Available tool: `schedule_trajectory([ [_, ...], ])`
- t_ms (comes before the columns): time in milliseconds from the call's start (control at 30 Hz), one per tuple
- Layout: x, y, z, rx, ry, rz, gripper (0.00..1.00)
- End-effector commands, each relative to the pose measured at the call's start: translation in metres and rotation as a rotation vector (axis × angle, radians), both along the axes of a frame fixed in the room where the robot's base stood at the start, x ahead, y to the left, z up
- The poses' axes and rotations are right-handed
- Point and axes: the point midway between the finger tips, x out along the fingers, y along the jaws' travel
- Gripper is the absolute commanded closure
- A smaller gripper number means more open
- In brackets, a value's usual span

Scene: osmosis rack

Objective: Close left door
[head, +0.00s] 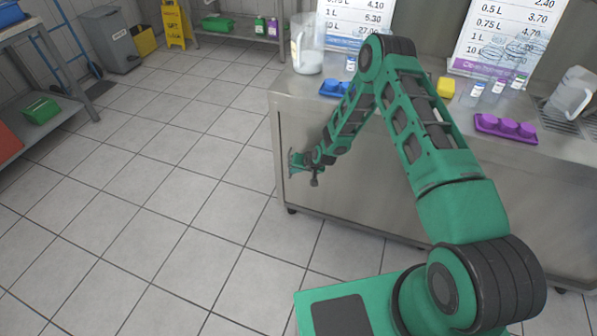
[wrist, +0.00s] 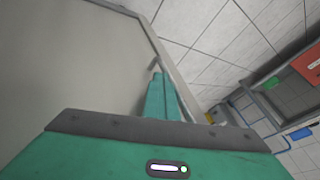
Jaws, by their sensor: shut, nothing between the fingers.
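The grey metal cabinet front (head: 345,190) under the counter carries the left door. In the head view my arm covers much of it, and I cannot tell how far the door stands open. A pale grey panel, which looks like the door (wrist: 75,50), fills the left of the wrist view, its edge running down to the right. My gripper (head: 294,164) is at the left end of the cabinet, low in front of it. In the wrist view the fingers (wrist: 161,92) are together, empty, and close to the panel edge. I cannot tell whether they touch it.
The tiled floor (head: 180,200) left of the cabinet is clear. A pitcher (head: 307,50), a blue tray (head: 335,88) and a purple tray (head: 505,128) stand on the counter. A shelf with a green box (head: 41,110) is at the far left.

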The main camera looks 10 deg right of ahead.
Motion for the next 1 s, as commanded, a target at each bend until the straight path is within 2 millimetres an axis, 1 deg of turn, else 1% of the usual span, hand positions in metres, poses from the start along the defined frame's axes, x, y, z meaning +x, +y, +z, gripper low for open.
schedule_trajectory([
  [33,0.003,0.008,0.003,0.012,-0.008,0.004,1.00],
  [167,0.002,0.006,0.004,0.012,-0.008,0.005,1.00],
  [233,0.001,0.003,0.004,0.012,-0.008,0.007,1.00],
  [467,-0.011,-0.031,0.001,0.003,-0.002,0.007,1.00],
  [500,-0.015,-0.032,0.012,0.003,-0.004,0.009,1.00],
  [700,-0.037,-0.046,0.044,0.002,-0.001,0.009,1.00],
  [900,-0.053,-0.056,0.068,0.001,-0.002,0.011,1.00],
  [1000,-0.058,-0.058,0.075,0.001,-0.001,0.011,1.00],
])
